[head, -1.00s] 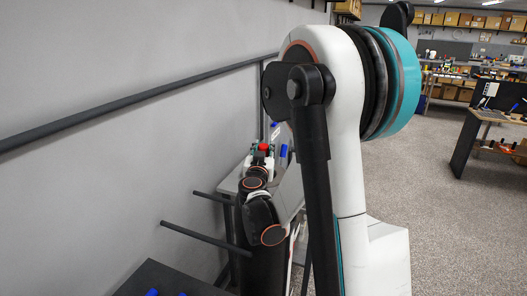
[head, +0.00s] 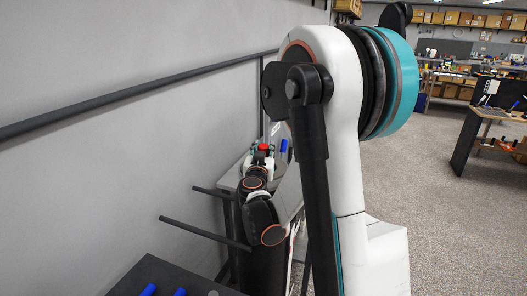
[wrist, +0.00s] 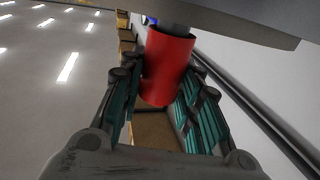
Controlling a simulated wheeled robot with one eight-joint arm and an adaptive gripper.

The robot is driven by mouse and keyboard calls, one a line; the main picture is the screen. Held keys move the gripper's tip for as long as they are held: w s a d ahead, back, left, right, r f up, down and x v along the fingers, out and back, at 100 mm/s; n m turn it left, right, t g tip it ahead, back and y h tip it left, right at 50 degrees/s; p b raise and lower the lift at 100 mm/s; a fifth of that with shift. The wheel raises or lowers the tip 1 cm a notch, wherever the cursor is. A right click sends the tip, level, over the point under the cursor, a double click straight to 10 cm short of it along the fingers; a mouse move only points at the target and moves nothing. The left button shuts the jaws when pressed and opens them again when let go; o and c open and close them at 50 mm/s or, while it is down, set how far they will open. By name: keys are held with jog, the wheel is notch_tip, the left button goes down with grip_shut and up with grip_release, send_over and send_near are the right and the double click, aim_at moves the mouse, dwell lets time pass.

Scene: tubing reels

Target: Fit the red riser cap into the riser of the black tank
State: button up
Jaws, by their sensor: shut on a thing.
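The red riser cap (wrist: 167,68) is a plain red cylinder between the teal-padded fingers of my gripper (wrist: 160,82) in the wrist view. The fingers are shut on its sides. A grey round stub (wrist: 178,27) shows at the cap's far end, below a dark grey slab (wrist: 240,22). I cannot tell whether the stub is the riser, the slab the black tank, or how far the cap and stub overlap. In the head view the red cap (head: 263,147) is small, at my gripper (head: 262,156) beyond my arm. The black tank is not clearly identifiable there.
A grey bench (head: 228,182) stands by the wall, with a blue thing (head: 284,146) near my gripper. Two dark bars (head: 205,234) stick out before it. A dark tabletop (head: 160,275) with blue items is at the bottom. A rail (head: 130,97) runs along the wall.

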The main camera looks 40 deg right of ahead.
jog(key=shift+f+b, duration=0.7)
jog(key=shift+f, duration=0.15)
jog(key=o, duration=1.1)
jog(key=shift+o, duration=0.2)
jog(key=shift+a, duration=0.1)
jog(key=v, duration=1.2)
jog(key=shift+r, duration=0.1)
